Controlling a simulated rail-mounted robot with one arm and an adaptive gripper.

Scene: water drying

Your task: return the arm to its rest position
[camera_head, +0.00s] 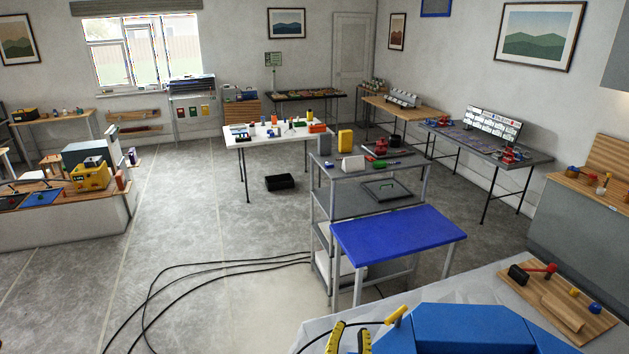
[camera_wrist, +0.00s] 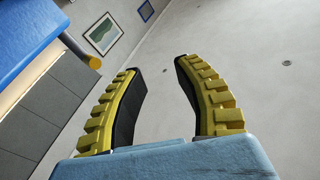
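My gripper (camera_wrist: 156,68) fills the wrist view with two curved yellow fingers that have black inner pads. The fingers stand apart with nothing between them, so it is open and empty. In the head view my gripper (camera_head: 350,336) shows at the bottom edge, its yellow fingers beside the big blue parts of my own arm. The wrist camera looks past the fingers at a pale wall or ceiling with two framed pictures. Most of my arm is hidden below the head view's edge.
A blue-topped table (camera_head: 398,236) and a grey shelf rack (camera_head: 340,205) stand ahead. A pale worktop (camera_head: 490,288) at lower right bears a wooden board (camera_head: 560,308) with a hammer. Black cables (camera_head: 205,270) cross the floor. The floor at left centre is mostly clear.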

